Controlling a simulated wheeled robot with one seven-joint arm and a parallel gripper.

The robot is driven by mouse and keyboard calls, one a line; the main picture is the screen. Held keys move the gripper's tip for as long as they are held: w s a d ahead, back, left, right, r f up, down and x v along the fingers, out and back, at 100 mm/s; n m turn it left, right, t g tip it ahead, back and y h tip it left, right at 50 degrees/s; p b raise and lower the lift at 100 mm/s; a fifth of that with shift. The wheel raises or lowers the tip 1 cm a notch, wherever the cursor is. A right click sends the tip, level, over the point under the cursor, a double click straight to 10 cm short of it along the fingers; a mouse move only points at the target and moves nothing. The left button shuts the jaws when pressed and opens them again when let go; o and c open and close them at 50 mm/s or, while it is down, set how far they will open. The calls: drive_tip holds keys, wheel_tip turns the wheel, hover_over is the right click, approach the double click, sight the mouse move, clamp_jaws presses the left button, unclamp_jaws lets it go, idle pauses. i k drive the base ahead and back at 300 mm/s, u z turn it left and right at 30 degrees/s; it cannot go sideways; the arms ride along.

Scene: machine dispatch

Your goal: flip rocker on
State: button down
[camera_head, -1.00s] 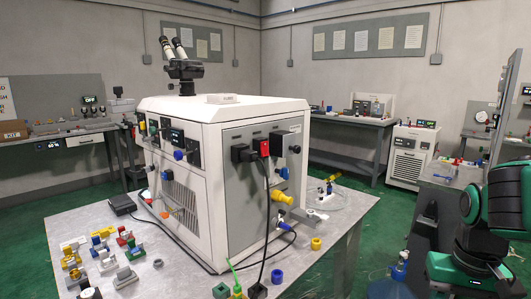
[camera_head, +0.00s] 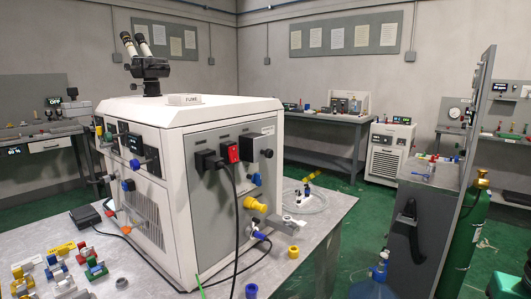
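A large white machine (camera_head: 188,113) stands on a grey metal table. On the upper part of its grey right-hand panel (camera_head: 206,227) is a red rocker switch (camera_head: 229,152). It is too small here to tell which way it is tipped. A black plug (camera_head: 207,162) with a black cable sits just left of the red rocker, and a black box (camera_head: 258,153) with a round knob is just right of it. My gripper is not in view.
Yellow (camera_head: 255,204) and blue (camera_head: 259,235) fittings project from the panel below the rocker. The table (camera_head: 150,284) holds small coloured valves at front left. A grey bench (camera_head: 423,212) and green gas cylinder (camera_head: 466,235) stand at right, with green floor between.

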sight(233, 157)
drive_tip(key=k, duration=0.85)
drive_tip(key=u, duration=0.55)
drive_tip(key=i, duration=1)
drive_tip(key=z, duration=0.05)
